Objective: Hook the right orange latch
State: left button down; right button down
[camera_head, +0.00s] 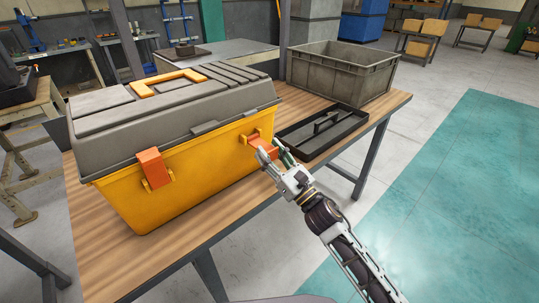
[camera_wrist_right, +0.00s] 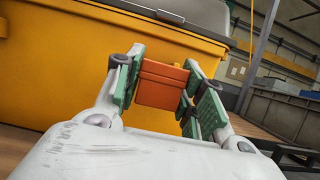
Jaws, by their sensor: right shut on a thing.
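A yellow toolbox (camera_head: 200,180) with a grey lid (camera_head: 170,112) stands on the wooden table; the lid is down. The right orange latch (camera_head: 259,144) is on its front, partly hidden behind my right gripper (camera_head: 270,156). In the right wrist view the latch (camera_wrist_right: 163,84) sits between the green-padded fingers of my right gripper (camera_wrist_right: 160,88), which is shut on it. Whether the latch is hooked cannot be told. The left orange latch (camera_head: 153,168) lies against the toolbox front. My left gripper is not in view.
A black tray (camera_head: 300,145) with a handle lies right of the toolbox on the wooden table (camera_head: 240,200). A grey crate (camera_head: 345,75) stands behind it. The floor right of the table is clear. Other workbenches stand farther back.

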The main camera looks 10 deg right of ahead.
jog(key=shift+r, duration=0.65)
jog(key=c, duration=1)
grip_release()
jog(key=shift+s+d, duration=0.1)
jog(key=shift+s, duration=0.05)
jog(key=shift+o, duration=0.2)
jog(key=shift+f, duration=0.25)
jog(key=shift+s+f, duration=0.1)
jog(key=shift+s+d+f, duration=0.3)
jog(key=shift+s+d, duration=0.1)
jog(key=shift+s, duration=0.05)
jog(key=v, duration=1)
jog(key=shift+s+d+f, duration=0.1)
